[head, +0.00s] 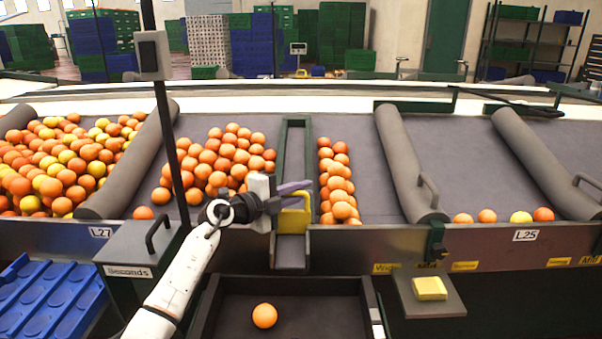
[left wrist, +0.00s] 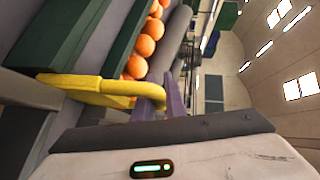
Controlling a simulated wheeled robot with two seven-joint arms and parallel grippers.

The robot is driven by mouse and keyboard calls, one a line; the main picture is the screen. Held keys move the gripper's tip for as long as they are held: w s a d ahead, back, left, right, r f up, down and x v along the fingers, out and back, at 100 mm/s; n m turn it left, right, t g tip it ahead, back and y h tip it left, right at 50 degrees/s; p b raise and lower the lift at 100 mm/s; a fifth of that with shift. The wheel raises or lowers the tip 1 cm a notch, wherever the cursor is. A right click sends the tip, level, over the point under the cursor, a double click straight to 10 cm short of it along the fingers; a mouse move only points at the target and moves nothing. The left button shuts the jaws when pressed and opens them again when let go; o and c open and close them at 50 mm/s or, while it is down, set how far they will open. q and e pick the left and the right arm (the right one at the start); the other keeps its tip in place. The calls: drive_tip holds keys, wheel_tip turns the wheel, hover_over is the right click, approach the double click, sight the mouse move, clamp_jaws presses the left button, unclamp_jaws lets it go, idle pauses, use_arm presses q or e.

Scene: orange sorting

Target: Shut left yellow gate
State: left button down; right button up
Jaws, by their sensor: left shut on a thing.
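The left yellow gate (head: 293,222) stands at the front end of a narrow green-framed lane, above a short chute (head: 290,252). Its yellow bar also shows in the left wrist view (left wrist: 85,86). My left gripper (head: 294,188) is at the gate from the left, with its purple fingers shut on the yellow bar. The fingers in the left wrist view (left wrist: 160,99) are around the bar's end. The gripper body hides part of the gate's left side. My right gripper is not in view.
Oranges (head: 220,160) lie left of the lane and a row (head: 335,185) lies right of it. A black tray (head: 320,291) below holds one orange (head: 264,316). A thin dark post (head: 165,110) stands left.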

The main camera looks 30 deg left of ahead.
use_arm(q)
drive_tip(key=shift+f, duration=0.4)
drive_tip(key=c, duration=1.8)
unclamp_jaws()
drive_tip(key=shift+s, duration=0.1)
drive_tip(key=shift+r, duration=0.1)
drive_tip(key=shift+s+a+r, duration=0.1)
drive_tip(key=shift+s+a, duration=0.1)
drive_tip(key=shift+s, duration=0.3)
drive_tip(key=p+v, duration=0.1)
drive_tip(key=v, duration=0.8)
drive_tip(key=shift+s, duration=0.1)
